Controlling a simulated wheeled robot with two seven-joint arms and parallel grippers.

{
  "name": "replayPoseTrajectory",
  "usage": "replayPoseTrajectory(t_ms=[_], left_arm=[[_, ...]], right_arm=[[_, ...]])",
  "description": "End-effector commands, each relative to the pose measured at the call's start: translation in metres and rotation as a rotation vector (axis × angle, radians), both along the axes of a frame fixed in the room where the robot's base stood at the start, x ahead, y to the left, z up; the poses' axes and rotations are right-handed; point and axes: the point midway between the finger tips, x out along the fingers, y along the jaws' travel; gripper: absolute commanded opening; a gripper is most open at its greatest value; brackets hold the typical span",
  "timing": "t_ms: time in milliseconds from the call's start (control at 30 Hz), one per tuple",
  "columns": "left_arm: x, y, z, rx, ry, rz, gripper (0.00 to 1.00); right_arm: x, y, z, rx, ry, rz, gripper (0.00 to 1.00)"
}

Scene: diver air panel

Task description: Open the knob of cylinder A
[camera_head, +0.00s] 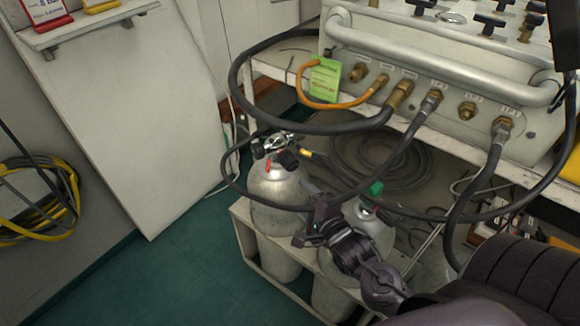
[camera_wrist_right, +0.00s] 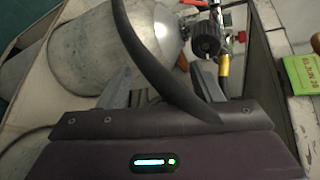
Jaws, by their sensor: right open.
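Two grey gas cylinders stand in a white rack. The left cylinder (camera_head: 277,190) has a valve with a black knob (camera_head: 288,159) and red parts. The right cylinder (camera_head: 368,228) has a green knob (camera_head: 376,188) and is partly hidden by my right arm. I cannot read which one is marked A. My right gripper (camera_head: 312,191) is open and apart from the knobs, just below and right of the left valve. In the right wrist view, the black knob (camera_wrist_right: 205,40) is beyond the right finger, and a black hose (camera_wrist_right: 145,60) crosses between the open fingers. My left gripper is not in view.
An air panel (camera_head: 440,85) with hose fittings stands on a white shelf above right. Black hoses (camera_head: 233,90) loop close around the cylinders and gripper. A green tag (camera_head: 324,80) hangs at the panel. The green floor (camera_head: 185,265) at left is clear.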

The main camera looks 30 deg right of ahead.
Motion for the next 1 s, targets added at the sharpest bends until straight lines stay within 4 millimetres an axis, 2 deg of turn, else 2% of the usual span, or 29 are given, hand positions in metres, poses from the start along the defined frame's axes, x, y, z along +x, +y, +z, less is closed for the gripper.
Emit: replayPoseTrajectory(t_ms=[100, 300, 467, 800, 1000], left_arm=[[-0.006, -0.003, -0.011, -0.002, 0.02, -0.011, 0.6], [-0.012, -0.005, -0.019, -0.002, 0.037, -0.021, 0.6], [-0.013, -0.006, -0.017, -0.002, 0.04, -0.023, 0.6], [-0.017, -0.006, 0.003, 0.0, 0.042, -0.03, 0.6], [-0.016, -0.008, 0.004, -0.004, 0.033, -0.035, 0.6]], right_arm=[[0.002, -0.007, 0.016, 0.229, -0.14, -0.039, 0.59], [0.002, -0.013, 0.035, 0.463, -0.267, -0.041, 0.59], [0.009, -0.013, 0.038, 0.504, -0.289, -0.038, 0.59], [0.058, -0.014, 0.038, 0.5, -0.287, -0.038, 0.59], [0.076, -0.014, 0.038, 0.501, -0.286, -0.039, 0.59]])
